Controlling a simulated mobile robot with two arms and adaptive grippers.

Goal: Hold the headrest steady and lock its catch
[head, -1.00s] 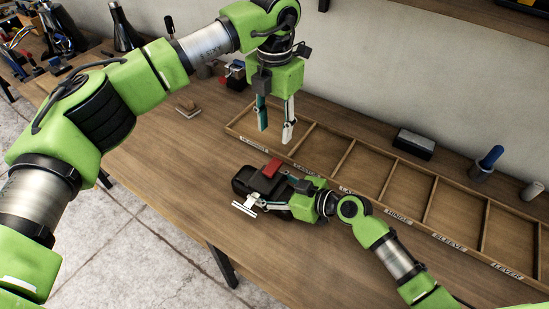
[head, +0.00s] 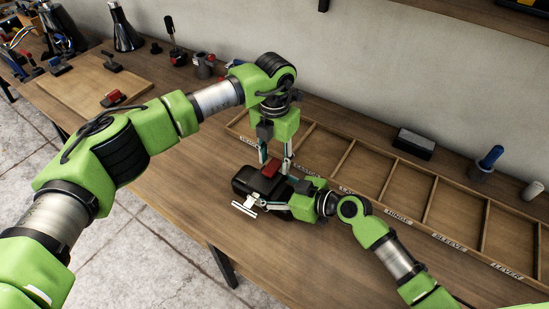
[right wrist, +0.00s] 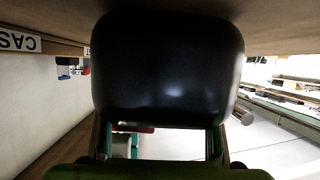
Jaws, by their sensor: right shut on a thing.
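The headrest (head: 244,181) is a black, rounded block low over the bench, with a red catch (head: 271,168) on its upper side. Pale metal bars (head: 246,208) show at its near side. My right gripper (head: 277,200) comes from the right and is shut on the headrest. In the right wrist view the headrest (right wrist: 168,70) fills the middle, between the fingers. My left gripper (head: 275,164) points down from above, its two fingers apart, just behind the red catch. Whether the fingers touch the catch is hard to tell. The headrest's underside is hidden.
A labelled, divided wooden tray (head: 412,207) lies along the wall behind and right. A black block (head: 414,144) and a blue-handled tool (head: 488,162) stand behind it. A board (head: 95,85) and tools sit at the left. The bench's front left is clear.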

